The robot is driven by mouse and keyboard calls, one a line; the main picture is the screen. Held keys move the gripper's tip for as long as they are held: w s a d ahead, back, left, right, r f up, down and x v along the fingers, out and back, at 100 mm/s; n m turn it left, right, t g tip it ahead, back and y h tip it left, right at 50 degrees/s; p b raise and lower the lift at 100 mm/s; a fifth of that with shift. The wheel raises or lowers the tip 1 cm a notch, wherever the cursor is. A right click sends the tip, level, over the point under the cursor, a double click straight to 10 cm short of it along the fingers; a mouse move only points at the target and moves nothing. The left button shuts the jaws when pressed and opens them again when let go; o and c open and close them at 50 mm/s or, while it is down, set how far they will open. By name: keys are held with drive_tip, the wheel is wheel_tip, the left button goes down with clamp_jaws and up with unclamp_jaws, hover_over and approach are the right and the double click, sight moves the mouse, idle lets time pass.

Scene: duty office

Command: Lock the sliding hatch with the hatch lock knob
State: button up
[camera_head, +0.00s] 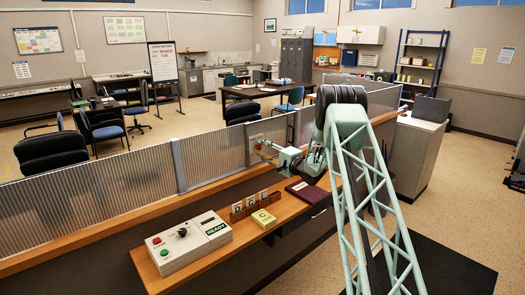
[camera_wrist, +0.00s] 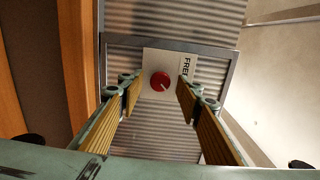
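The hatch lock knob (camera_wrist: 160,82) is a round red knob with a pale pointer mark, on a white plate (camera_wrist: 150,61) fixed to the ribbed translucent hatch panel (camera_wrist: 172,30). The plate's label reads "FREE", turned sideways and partly cut off by a finger. My gripper (camera_wrist: 158,97) is open and empty, with one yellow-padded finger on each side of the knob in the picture. The fingertips seem short of the knob; the exact gap is hard to tell. In the head view my gripper (camera_head: 268,151) is at the partition, close to the small pale plate (camera_head: 256,139).
A wooden counter (camera_head: 240,236) runs along the partition. Desks and chairs stand beyond the partition.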

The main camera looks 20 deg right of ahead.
drive_tip(key=v, duration=1.1)
drive_tip(key=shift+s, duration=0.35)
drive_tip(key=shift+d, duration=0.15)
drive_tip(key=a+r+n+g+h+b, duration=0.1)
drive_tip(key=a+r+n+h+b, duration=0.2)
drive_tip(key=r, duration=0.6)
drive_tip(key=s+a+r+n+g+h+b, duration=0.2)
drive_tip(key=s+a+r+g+h, duration=0.1)
drive_tip(key=s+a+r, duration=0.65)
drive_tip(key=s+a+r+n+g+b, duration=0.1)
drive_tip(key=s+a, duration=0.2)
drive_tip(key=s, duration=0.5)
drive_tip(key=s+a+r+n+g+h+b, duration=0.1)
drive_tip(key=s+a+g, duration=0.15)
drive_tip(key=s, duration=0.45)
drive_tip(key=s+a+n+g+b, duration=0.1)
drive_tip(key=s+a, duration=0.2)
drive_tip(key=s, duration=0.5)
drive_tip(key=s+a+f+n+g+b, duration=0.1)
drive_tip(key=s+a, duration=0.4)
drive_tip(key=s, duration=0.9)
drive_tip(key=s+a+f+n+g+y+b, duration=0.1)
drive_tip(key=s+a+f, duration=0.4)
drive_tip(key=s, duration=0.9)
drive_tip(key=s+a+f+n+g+y+b, duration=0.1)
drive_tip(key=s+a+f+n+g, duration=0.2)
drive_tip(key=s, duration=1.2)
drive_tip(key=a+n, duration=0.2)
drive_tip(key=shift+a+f+b, duration=0.35)
drive_tip(key=shift+b, duration=0.05)
